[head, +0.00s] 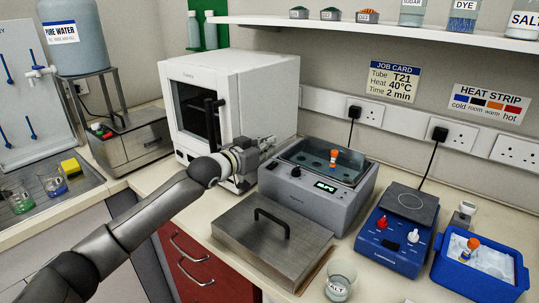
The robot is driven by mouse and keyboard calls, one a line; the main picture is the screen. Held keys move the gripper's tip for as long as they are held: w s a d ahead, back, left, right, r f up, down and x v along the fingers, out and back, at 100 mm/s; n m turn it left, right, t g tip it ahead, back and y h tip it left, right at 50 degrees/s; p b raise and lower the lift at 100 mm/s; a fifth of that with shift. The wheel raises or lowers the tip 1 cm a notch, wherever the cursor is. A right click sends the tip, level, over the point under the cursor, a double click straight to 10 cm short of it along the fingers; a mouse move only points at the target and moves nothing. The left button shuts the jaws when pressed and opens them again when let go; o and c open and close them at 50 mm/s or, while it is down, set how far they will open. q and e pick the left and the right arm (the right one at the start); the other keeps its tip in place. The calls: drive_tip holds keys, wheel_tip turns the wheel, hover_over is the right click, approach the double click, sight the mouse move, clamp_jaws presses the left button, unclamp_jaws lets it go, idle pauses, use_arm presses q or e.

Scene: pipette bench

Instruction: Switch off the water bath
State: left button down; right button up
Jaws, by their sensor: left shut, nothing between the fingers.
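The water bath (337,208) is a grey box on the bench with an open, water-filled basin. A tube with an orange cap (334,154) stands in the basin. The front panel has a dark knob (296,171), a small control at its left end and a lit green display (325,186), its reading too small to be sure of. My left gripper (271,143) is shut and empty, just left of the bath's left end, apart from the knob. My right gripper is out of view.
A metal lid with a black handle (272,222) lies in front of the bath. A white oven-like box (240,98) stands behind my left gripper. A blue hot plate (402,232), a blue ice tray (487,285) and a salt beaker (341,279) stand to the right and front.

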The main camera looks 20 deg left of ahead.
sight(271, 167)
use_arm(q)
drive_tip(key=shift+w+d+f+p, duration=0.15)
drive_tip(key=shift+w+f+p, duration=0.05)
drive_tip(key=shift+f, duration=0.85)
drive_tip(key=shift+w+d+f+p, duration=0.1)
drive_tip(key=shift+w+f+p, duration=0.1)
drive_tip(key=shift+f, duration=0.8)
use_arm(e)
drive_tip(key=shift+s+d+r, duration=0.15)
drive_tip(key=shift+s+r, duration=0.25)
